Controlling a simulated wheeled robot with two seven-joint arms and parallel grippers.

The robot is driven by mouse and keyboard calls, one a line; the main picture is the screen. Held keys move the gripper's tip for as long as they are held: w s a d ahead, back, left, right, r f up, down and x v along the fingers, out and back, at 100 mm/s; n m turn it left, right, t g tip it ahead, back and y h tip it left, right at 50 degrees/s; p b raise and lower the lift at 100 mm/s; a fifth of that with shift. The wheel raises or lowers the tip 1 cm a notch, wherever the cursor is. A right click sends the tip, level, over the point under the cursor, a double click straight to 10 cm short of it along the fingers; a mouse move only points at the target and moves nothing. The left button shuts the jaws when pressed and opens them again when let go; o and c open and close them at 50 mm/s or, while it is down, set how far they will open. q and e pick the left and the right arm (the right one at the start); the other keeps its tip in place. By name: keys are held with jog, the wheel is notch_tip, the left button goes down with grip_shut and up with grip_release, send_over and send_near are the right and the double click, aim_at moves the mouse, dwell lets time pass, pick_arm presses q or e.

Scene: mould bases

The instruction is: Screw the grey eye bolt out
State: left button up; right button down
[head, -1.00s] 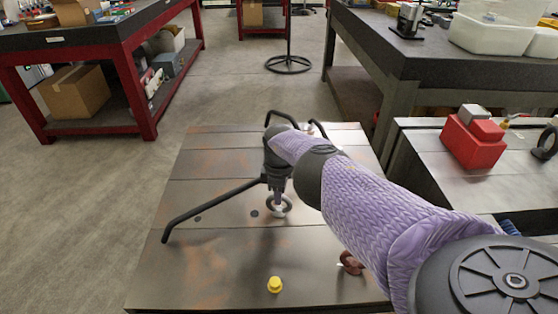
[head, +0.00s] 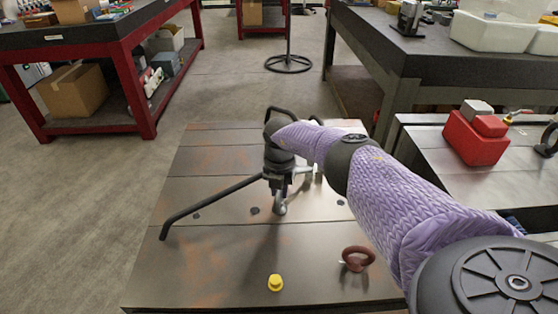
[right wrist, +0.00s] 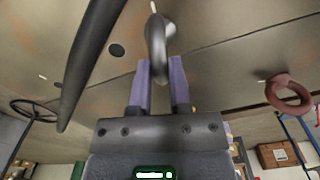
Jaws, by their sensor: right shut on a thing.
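The grey eye bolt (head: 280,208) stands at the middle of the mould base's top plate (head: 215,265). In the head view its ring shows nearly edge-on below my right gripper (head: 279,190). In the right wrist view the ring of the eye bolt (right wrist: 158,50) sits between the two purple-grey fingers of the right gripper (right wrist: 160,80), which is shut on it. Its thread and foot are hard to make out, so I cannot tell how far it is seated. My left gripper is not in view.
A red-brown eye bolt (head: 357,259) and a yellow cap (head: 275,283) are on the front of the plate. A dark bent bar (head: 210,205) extends left beside my gripper. A red block (head: 475,138) sits on the right table. The plate's left side is otherwise clear.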

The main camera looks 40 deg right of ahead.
jog(key=shift+n, duration=0.3)
jog(key=n, duration=0.2)
jog(key=shift+f+n+b, duration=0.15)
jog(key=shift+n+b, duration=0.15)
jog(key=shift+b, duration=0.1)
jog(key=n, duration=0.3)
jog(key=shift+b, duration=0.35)
jog(key=shift+r+p, duration=0.3)
jog(key=shift+p, duration=0.05)
jog(key=shift+r+p, duration=0.9)
jog(key=shift+r, duration=0.3)
jog(key=shift+r+p, duration=1.4)
jog(key=shift+r, duration=0.35)
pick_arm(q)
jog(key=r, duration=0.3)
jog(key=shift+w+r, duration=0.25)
pick_arm(e)
jog(key=shift+f, duration=0.1)
